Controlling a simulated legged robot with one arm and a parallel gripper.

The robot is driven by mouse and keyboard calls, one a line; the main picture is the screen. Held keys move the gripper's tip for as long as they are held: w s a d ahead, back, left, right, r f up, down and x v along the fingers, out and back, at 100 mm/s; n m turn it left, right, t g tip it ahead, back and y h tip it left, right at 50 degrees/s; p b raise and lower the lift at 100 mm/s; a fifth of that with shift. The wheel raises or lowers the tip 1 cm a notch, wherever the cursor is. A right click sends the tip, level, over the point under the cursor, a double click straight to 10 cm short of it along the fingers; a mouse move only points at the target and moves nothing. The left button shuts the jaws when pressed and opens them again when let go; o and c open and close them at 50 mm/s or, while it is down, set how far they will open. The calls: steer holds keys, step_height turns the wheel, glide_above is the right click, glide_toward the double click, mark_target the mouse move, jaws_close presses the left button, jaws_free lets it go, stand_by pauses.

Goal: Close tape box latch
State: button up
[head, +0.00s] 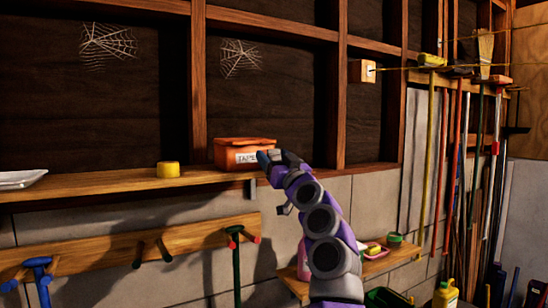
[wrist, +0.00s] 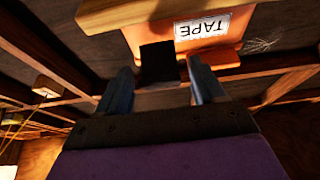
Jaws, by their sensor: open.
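The orange tape box (head: 236,154) sits on the wooden shelf, with its lid resting on top. Its white TAPE label (wrist: 203,27) shows upside down in the wrist view. A black latch (wrist: 158,62) shows at the box's edge beside the label. My gripper (wrist: 160,66) is open, with one blue-grey finger on each side of the latch in that view. I cannot tell whether the fingers touch it or whether it is fastened. In the head view my gripper (head: 268,158) is at the right end of the box and hides part of it.
A yellow tape roll (head: 168,170) and a white tray (head: 20,179) stand on the wooden shelf (head: 110,188) to the left. A peg rail (head: 100,258) runs below it. Long-handled tools hang at the right. A lower shelf (head: 392,262) with small items is behind my arm.

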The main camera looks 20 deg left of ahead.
steer(key=c, duration=1)
steer(key=shift+r+g+h+p, duration=0.5)
steer(key=shift+r+h+p, duration=0.2)
steer(key=shift+p, duration=0.4)
steer(key=shift+o, duration=0.2)
steer(key=r+g+h+p, duration=0.1)
steer(key=p, duration=0.2)
steer(key=shift+w, duration=0.1)
steer(key=g+h+p, duration=0.1)
steer(key=p, duration=0.2)
steer(key=r+h+p, duration=0.1)
steer(key=p, duration=0.3)
steer(key=shift+w+a+g, duration=0.2)
steer(key=shift+a+g, duration=0.15)
steer(key=shift+g, duration=0.05)
steer(key=h+p, duration=0.1)
steer(key=p, duration=0.3)
steer(key=shift+w+a+g, duration=0.15)
steer(key=shift+a+g, duration=0.05)
steer(key=shift+g, duration=0.2)
steer(key=shift+h+p, duration=0.3)
steer(key=shift+p, duration=0.35)
steer(key=shift+f, duration=0.1)
